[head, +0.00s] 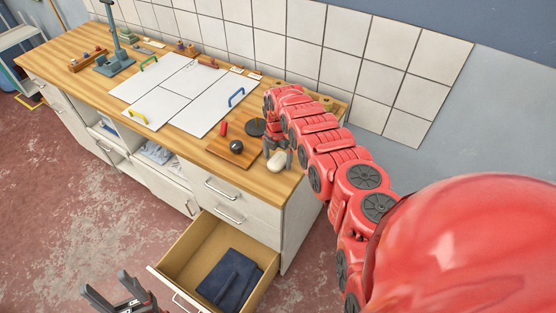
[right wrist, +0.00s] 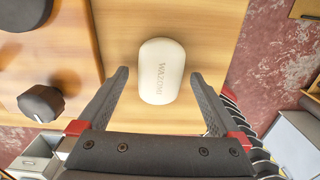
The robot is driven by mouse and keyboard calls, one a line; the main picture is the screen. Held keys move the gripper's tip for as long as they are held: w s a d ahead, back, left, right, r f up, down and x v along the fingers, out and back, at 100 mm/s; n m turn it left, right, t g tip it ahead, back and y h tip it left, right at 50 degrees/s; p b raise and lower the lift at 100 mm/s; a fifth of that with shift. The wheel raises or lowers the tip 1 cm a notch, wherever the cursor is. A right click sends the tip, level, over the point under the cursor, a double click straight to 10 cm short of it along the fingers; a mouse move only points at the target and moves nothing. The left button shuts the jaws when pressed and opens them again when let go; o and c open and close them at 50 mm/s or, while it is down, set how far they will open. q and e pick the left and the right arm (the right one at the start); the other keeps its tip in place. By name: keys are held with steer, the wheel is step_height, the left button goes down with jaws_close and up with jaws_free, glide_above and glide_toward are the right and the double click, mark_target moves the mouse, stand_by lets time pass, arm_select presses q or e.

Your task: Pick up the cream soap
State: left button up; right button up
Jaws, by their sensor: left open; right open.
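The cream soap (right wrist: 161,71) is a rounded cream bar with raised lettering. It lies on the wooden counter (right wrist: 215,28). In the head view the soap (head: 277,161) is near the counter's front right corner. My right gripper (right wrist: 160,88) is open above it, and the soap shows between the two fingers with a gap on each side. I cannot tell how far above the soap the fingers are. In the head view the right gripper (head: 279,150) is partly hidden by its own arm. My left gripper (head: 118,303) is open and empty at the bottom left, in front of the cabinet.
A wooden board (head: 226,151) with a black knob (head: 237,146) is left of the soap; the knob also shows in the right wrist view (right wrist: 41,102). A drawer (head: 186,254) holding dark blue cloth (head: 231,279) stands open below. A tiled wall (head: 330,66) is behind the counter.

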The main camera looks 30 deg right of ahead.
steer(key=shift+d+f, duration=0.1)
steer(key=shift+f, duration=0.15)
steer(key=c, duration=1.4)
